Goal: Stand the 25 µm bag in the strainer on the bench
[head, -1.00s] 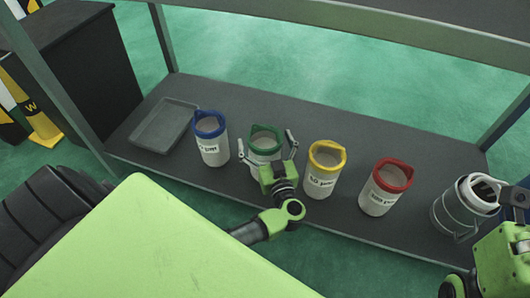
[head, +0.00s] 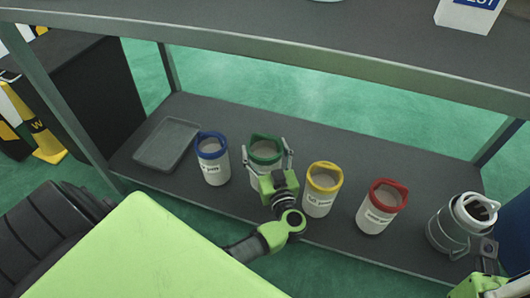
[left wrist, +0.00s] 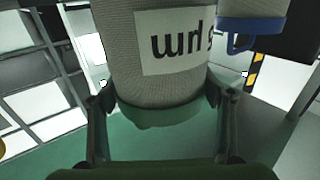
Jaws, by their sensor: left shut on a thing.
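The bag with the green rim (head: 264,140) stands upright at the lower shelf. My left gripper (head: 270,165) is shut on it, one finger on each side below the rim. The left wrist view shows the bag's pale mesh body (left wrist: 165,85) close up between the fingers (left wrist: 155,105). Its label is upside down there and reads "µm", with the number cut off. Whether its base touches the shelf is hidden. No strainer can be made out for certain.
Bags with blue (head: 213,165), yellow (head: 320,200) and red rims (head: 376,215) stand close by on the shelf (head: 350,140). The bench top (head: 400,45) overhangs behind, with a labelled white object (head: 468,15).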

